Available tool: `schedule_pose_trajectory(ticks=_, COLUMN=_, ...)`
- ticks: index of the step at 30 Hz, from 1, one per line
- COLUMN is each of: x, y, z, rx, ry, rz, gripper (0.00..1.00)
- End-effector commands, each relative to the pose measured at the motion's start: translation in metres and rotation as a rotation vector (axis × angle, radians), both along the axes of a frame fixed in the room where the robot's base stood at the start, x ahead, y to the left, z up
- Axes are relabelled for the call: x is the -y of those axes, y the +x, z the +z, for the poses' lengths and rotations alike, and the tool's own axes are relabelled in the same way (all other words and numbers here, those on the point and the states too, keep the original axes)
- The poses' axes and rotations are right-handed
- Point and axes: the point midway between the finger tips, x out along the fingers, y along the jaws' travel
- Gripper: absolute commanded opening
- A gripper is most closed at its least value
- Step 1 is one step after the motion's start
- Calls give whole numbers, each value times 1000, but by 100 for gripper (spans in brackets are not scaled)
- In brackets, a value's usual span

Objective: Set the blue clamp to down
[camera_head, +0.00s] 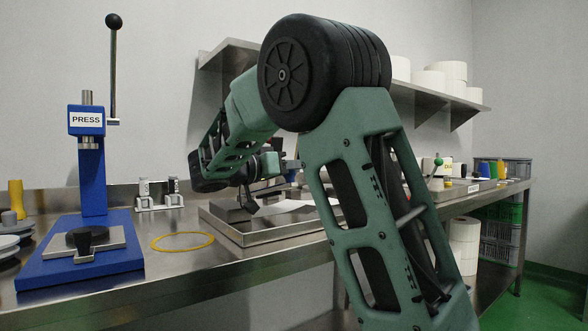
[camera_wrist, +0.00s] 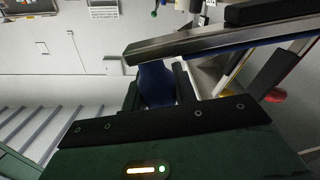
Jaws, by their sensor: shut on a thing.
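My gripper (camera_wrist: 157,88) is shut on a blue piece (camera_wrist: 155,84) in the wrist view, with one dark finger on each side of it. The piece appears to be the grip of the blue clamp. A long metal bar (camera_wrist: 215,38) runs just beyond it. In the camera_head view my gripper (camera_head: 291,165) is small and partly hidden by my own arm, above the back of the bench. The blue clamp cannot be made out there, so I cannot tell whether it is up or down.
A blue press (camera_head: 92,160) with a raised lever stands at the left of the steel bench (camera_head: 190,258). A shallow metal tray (camera_head: 275,236) and a yellow ring (camera_head: 183,249) lie at the middle. A wall shelf (camera_head: 235,52) hangs behind my arm.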

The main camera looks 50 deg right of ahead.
Motion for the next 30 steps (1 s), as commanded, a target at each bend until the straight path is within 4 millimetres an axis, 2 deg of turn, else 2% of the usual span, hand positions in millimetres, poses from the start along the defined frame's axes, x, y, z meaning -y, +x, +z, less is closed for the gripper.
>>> schedule_pose_trajectory(ticks=4, x=-1, y=1, z=0, rx=0, ry=0, rz=2, gripper=0)
schedule_pose_trajectory(ticks=5, x=-1, y=1, z=0, rx=0, ry=0, rz=2, gripper=33)
schedule_pose_trajectory(ticks=6, x=-1, y=1, z=0, rx=0, ry=0, rz=2, gripper=44)
schedule_pose_trajectory(ticks=7, x=-1, y=1, z=0, rx=-1, ry=0, rz=2, gripper=49)
schedule_pose_trajectory(ticks=16, x=-1, y=1, z=0, rx=-1, ry=0, rz=1, gripper=49)
schedule_pose_trajectory(ticks=20, x=-11, y=4, z=1, rx=-1, ry=-1, rz=3, gripper=49)
schedule_pose_trajectory(ticks=23, x=-28, y=8, z=1, rx=-2, ry=0, rz=5, gripper=49)
schedule_pose_trajectory(ticks=30, x=-82, y=23, z=1, rx=-1, ry=0, rz=5, gripper=49)
